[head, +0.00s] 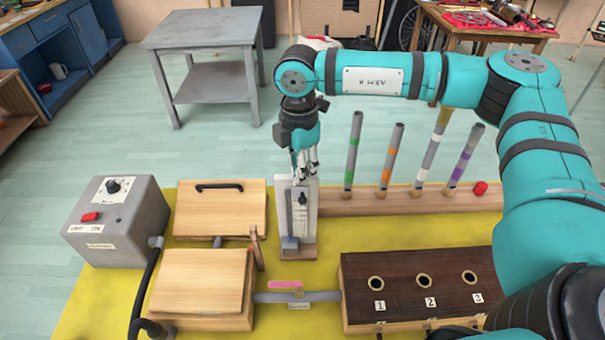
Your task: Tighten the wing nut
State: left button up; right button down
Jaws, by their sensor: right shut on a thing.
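An upright grey-white slotted stand (284,212) stands on a small wooden base near the middle of the yellow mat. A small dark fitting (302,199) shows on its front; I cannot tell whether it is the wing nut. My right gripper (308,176) points down at the top of this stand, its fingers shut on a small part there. The fingers and the stand hide most of what they hold. My left gripper is not in view.
A grey switch box (140,225) and wooden boxes (205,275) are left of the stand. A dark box with numbered holes (365,262) is at the front right. Several banded tubes (353,150) stand in a wooden rail behind. The yellow mat (320,268) has little free room.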

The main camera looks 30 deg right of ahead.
jog(key=shift+w+a+r+m, duration=0.1)
jog(key=shift+w+r+m, duration=0.2)
jog(key=shift+w+f+m+b, duration=0.15)
jog(key=shift+m+b, duration=0.2)
jog(key=shift+m, duration=0.25)
jog(key=shift+w+f+m+b, duration=0.1)
jog(key=shift+m+b, duration=0.2)
jog(key=shift+m, duration=0.3)
jog(key=c, duration=1.8)
grip_release()
jog(key=shift+r, duration=0.2)
jog(key=o, duration=0.5)
jog(key=shift+a+f, duration=0.15)
jog(key=shift+s, duration=0.1)
notch_tip(320, 180, up, 12)
